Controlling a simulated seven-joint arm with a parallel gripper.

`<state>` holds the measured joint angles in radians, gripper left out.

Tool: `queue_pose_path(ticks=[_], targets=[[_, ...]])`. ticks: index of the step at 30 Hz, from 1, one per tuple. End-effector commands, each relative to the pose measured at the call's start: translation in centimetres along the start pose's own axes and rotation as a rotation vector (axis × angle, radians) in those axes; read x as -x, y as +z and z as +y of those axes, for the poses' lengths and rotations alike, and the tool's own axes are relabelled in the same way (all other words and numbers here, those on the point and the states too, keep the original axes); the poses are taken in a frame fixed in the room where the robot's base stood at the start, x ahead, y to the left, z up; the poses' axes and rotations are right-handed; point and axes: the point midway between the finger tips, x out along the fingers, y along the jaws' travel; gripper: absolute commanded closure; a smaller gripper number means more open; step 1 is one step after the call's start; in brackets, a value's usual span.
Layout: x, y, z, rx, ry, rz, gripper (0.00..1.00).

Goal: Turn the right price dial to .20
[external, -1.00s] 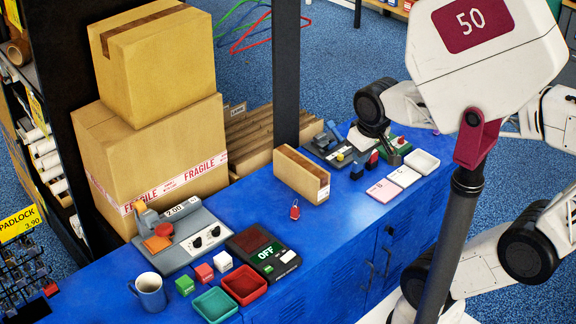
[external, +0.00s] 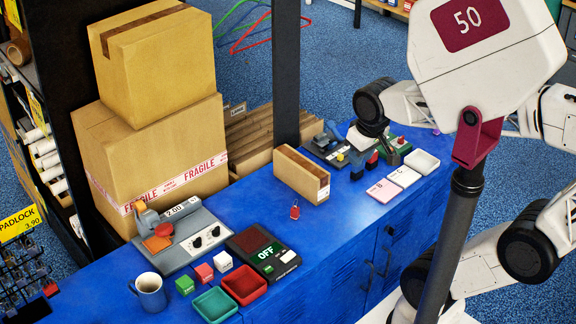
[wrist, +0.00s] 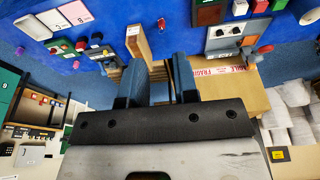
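The grey price machine (external: 180,250) stands on the blue counter at the left, with a white display reading 2.00 (external: 182,209). Two black dials sit on its white panel: the right price dial (external: 215,231) and the left dial (external: 197,242). Their exact settings are too small to read. In the wrist view the machine appears upside down at upper right, with the right dial (wrist: 220,32) showing. My gripper (wrist: 160,65) has its two blue fingers apart with nothing held between them. In the external view my gripper (external: 362,142) is over the counter's far right part, well away from the dials.
A cardboard piece (external: 301,174) stands upright between my gripper and the machine. A red padlock-like tag (external: 295,211) lies in front of it. The OFF device (external: 264,252), trays and a blue mug (external: 148,291) crowd the near end. Stacked cartons (external: 150,150) rise behind the machine.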

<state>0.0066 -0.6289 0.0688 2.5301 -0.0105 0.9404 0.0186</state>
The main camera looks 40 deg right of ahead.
Motion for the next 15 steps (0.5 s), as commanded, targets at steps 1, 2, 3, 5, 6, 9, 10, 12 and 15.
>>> queue_pose_path(ticks=[1, 2, 3, 5, 6, 9, 10, 12, 15], targets=[[-0.1, -0.2, -0.1, 0.0, 0.0, -0.002, 0.65], [-0.1, -0.4, -0.1, 0.001, -0.001, -0.003, 0.6], [-0.2, -0.6, -0.2, 0.001, -0.001, -0.004, 0.54], [-0.4, -1.2, -0.3, 0.001, -0.002, -0.007, 0.45], [-0.5, -1.6, -0.4, 0.002, -0.003, -0.011, 0.4], [-1.1, -2.8, -0.8, 0.002, -0.005, -0.02, 0.4], [-1.2, -3.3, -0.9, 0.002, -0.006, -0.022, 0.4], [-1.7, -4.4, -1.3, 0.003, -0.008, -0.027, 0.4], [-2.5, -6.0, -1.9, 0.004, -0.01, -0.038, 0.4]])
